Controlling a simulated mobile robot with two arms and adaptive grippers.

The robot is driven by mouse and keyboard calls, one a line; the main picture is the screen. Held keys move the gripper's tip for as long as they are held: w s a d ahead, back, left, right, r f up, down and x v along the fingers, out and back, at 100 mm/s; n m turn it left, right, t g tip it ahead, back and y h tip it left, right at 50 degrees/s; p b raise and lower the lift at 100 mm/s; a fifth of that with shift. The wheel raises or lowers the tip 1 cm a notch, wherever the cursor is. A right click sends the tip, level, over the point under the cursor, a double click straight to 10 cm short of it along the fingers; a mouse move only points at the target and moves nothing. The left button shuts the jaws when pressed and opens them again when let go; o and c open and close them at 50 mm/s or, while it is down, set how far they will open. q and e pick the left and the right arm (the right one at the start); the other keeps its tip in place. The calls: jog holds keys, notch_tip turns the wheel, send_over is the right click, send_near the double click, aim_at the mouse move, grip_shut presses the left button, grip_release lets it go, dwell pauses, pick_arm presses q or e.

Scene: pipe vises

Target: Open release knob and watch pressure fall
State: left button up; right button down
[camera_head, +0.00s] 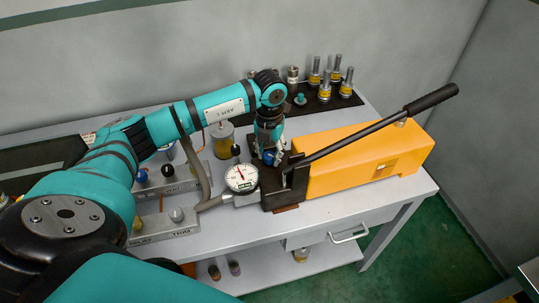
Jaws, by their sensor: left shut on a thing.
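The yellow hand pump (365,160) lies on the workbench, with a long black-gripped lever (430,99) slanting up to the right. A black block (285,188) is at its left end. A round white pressure gauge (241,178) with a dark needle stands at the block's left; its reading is too small to tell. My left gripper (269,154) reaches down over the block and is shut on a small blue release knob (268,159), which it mostly hides. My right gripper is out of view.
Several metal fittings with yellow bands (326,87) stand on a dark mat at the back. A grey hose (203,176) runs from the gauge side to panels at the left, partly behind my arm. A drawer (342,233) is under the bench's front edge.

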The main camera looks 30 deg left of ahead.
aim_at(269, 155)
pick_arm(q)
jog(key=n, duration=0.3)
jog(key=shift+n+b, duration=0.3)
jog(key=shift+b, duration=0.1)
jog(key=shift+n, duration=1.5)
jog(key=shift+r, duration=0.1)
jog(key=o, duration=1.1)
jog(key=shift+o, duration=0.2)
notch_tip(269, 155, up, 12)
jog(key=shift+s, duration=0.1)
